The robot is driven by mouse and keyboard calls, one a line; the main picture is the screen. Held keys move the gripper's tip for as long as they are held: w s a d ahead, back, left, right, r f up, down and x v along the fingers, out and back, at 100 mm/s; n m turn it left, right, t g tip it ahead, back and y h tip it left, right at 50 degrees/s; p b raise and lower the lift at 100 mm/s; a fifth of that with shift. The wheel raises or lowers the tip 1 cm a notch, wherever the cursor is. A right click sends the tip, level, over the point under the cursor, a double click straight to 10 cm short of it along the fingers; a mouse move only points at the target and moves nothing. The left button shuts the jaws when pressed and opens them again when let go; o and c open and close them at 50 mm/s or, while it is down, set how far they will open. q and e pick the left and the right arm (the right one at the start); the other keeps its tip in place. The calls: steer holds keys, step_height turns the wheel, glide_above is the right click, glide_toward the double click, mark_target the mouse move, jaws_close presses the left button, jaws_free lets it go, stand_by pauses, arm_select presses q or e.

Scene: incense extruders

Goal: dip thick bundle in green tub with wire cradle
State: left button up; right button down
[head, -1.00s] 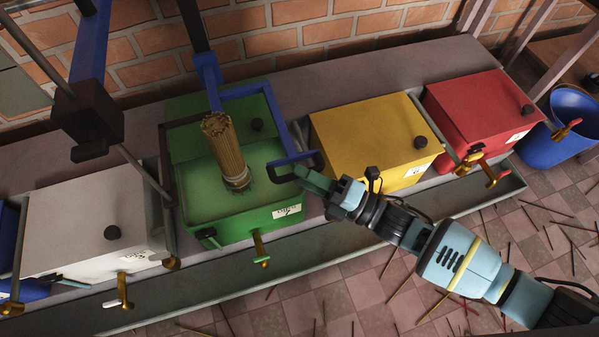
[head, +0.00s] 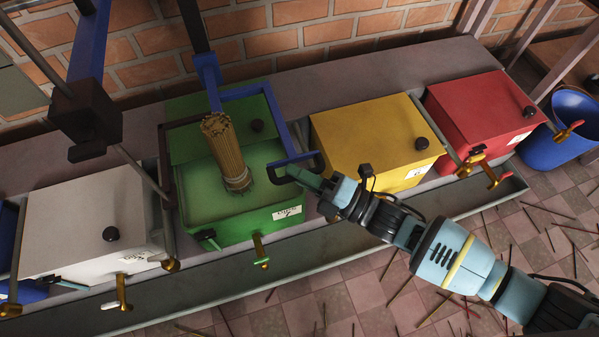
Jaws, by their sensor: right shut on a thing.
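The green tub (head: 262,222) stands in the row, its back part covered by a lid and its front part open, showing pale green liquid (head: 205,196). The thick bundle (head: 225,146) of tan sticks stands slightly tilted over the opening. A wire cradle (head: 240,184) surrounds its lower end, at or close to the liquid; exact contact is hard to tell. A blue frame (head: 282,125) with a dark-edged handle loop (head: 300,158) extends to the right of the bundle. My right gripper (head: 292,172) is shut on the handle loop at the tub's right edge. My left gripper is out of view.
A white tub (head: 85,225) stands left, yellow (head: 370,135) and red (head: 475,110) tubs right, with brass taps in front. A blue bucket (head: 572,125) is at far right. Dark posts and a rod rise at left. Loose sticks lie on the tiled floor.

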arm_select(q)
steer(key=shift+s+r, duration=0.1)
arm_select(e)
step_height(320, 180, up, 4)
steer(key=p, duration=0.3)
steer(key=shift+r+p, duration=0.25)
steer(key=shift+p, duration=0.1)
arm_select(q)
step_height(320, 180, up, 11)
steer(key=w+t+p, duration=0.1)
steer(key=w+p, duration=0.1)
steer(key=p, duration=0.5)
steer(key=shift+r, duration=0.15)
arm_select(e)
step_height(320, 180, up, 10)
steer(key=shift+r, duration=0.25)
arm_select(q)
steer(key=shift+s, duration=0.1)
arm_select(e)
steer(key=c, duration=1.4)
jaws_free()
steer(key=shift+d+f, duration=0.1)
